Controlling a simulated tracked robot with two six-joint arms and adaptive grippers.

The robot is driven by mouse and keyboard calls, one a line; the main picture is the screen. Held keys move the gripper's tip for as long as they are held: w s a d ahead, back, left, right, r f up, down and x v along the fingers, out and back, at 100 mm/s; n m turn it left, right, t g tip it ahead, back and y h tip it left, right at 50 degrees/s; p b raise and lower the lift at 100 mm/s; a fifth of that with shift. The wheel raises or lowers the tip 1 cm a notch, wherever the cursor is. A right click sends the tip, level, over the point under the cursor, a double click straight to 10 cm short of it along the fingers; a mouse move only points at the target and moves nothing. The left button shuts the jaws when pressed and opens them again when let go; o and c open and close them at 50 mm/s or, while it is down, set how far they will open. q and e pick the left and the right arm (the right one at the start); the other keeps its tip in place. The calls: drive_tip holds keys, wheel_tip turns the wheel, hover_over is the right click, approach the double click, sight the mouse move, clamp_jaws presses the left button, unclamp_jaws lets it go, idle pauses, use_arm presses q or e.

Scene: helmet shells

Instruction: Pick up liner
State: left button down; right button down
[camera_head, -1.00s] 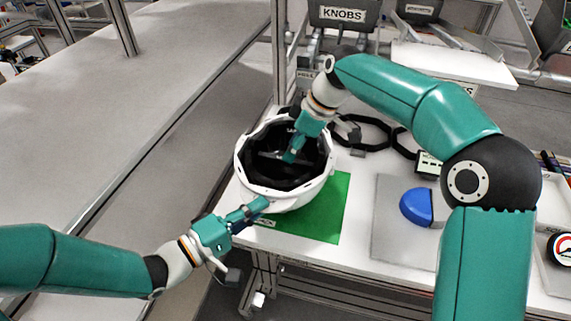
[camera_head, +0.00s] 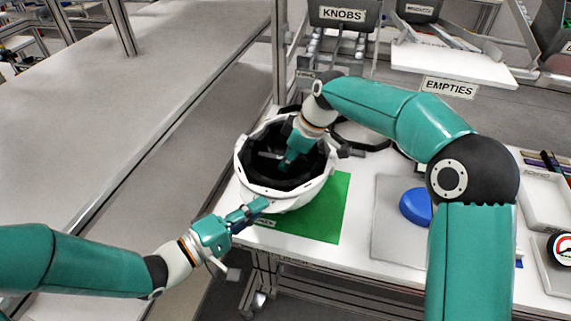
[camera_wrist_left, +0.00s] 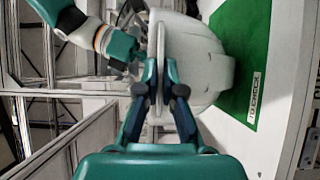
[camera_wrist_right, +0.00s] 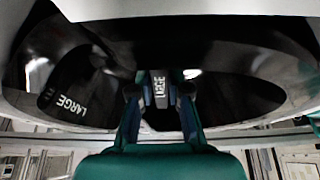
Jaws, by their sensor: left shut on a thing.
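A white helmet shell (camera_head: 300,197) sits with its opening up over the green mat. A black liner (camera_head: 262,180) lies inside it; in the right wrist view the liner (camera_wrist_right: 235,85) shows "LARGE" labels. My left gripper (camera_head: 262,204) is shut on the shell's near rim; the left wrist view shows its fingers (camera_wrist_left: 160,85) on both sides of the white rim. My right gripper (camera_head: 284,166) reaches down into the shell. In the right wrist view its fingers (camera_wrist_right: 159,95) are apart, on either side of a labelled liner tab. Contact with the tab cannot be told.
The green mat (camera_head: 325,215) lies on the white table under the shell. A black ring (camera_head: 365,145) lies behind to the right. A blue piece (camera_head: 415,206) lies on a grey plate (camera_head: 388,245) to the right. A metal post stands just behind the shell.

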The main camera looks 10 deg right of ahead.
use_arm(q)
drive_tip(key=shift+f, duration=0.1)
use_arm(e)
wheel_tip(320, 180, up, 10)
drive_tip(key=shift+r, duration=0.1)
idle(0.6)
use_arm(q)
drive_tip(key=c, duration=1.2)
unclamp_jaws()
drive_tip(key=shift+c, duration=0.2)
drive_tip(key=shift+a, duration=0.1)
